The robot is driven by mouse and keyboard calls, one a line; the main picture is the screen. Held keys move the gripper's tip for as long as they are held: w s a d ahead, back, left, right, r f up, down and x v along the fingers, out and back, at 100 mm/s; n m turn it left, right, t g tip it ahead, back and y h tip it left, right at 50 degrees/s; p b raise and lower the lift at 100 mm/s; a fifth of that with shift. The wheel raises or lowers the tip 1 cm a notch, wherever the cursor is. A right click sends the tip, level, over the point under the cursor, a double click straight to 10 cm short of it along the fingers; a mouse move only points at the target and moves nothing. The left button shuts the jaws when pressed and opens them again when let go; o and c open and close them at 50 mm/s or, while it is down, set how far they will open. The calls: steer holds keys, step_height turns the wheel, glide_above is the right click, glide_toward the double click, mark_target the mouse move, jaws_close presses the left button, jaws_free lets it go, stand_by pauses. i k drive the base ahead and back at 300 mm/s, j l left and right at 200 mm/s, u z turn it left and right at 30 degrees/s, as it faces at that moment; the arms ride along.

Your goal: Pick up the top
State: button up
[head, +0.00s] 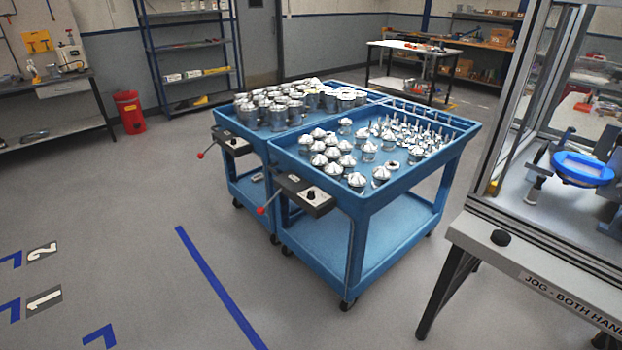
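Several silver parts with cone-shaped upper sides (333,153) stand in rows on the right blue cart (400,190). They look like the tops, but the picture does not say which one is meant. Smaller upright silver parts (412,131) stand at the right of the same cart. Several larger silver cylindrical housings (277,117) crowd the left blue cart (253,157), close beside it. Parts partly hide one another. My gripper is not in view.
A framed machine on a bench (490,240) stands at the right, with a blue ring fixture (583,168) inside. Red-knobbed control boxes (305,194) jut from the carts. A red bin (130,112) and shelving (190,48) stand behind. The floor at front left is clear.

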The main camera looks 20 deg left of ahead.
mark_target(381, 176)
steer(key=u, duration=0.4)
steer(key=i+j, duration=0.4)
steer(key=i+j+u, duration=0.1)
steer(key=i+j, duration=0.25)
steer(key=i, duration=0.25)
steer(key=i+j, duration=0.35)
steer(key=i, duration=0.2)
steer(key=i+j, duration=0.35)
steer(key=i, duration=0.15)
steer(key=u, duration=0.05)
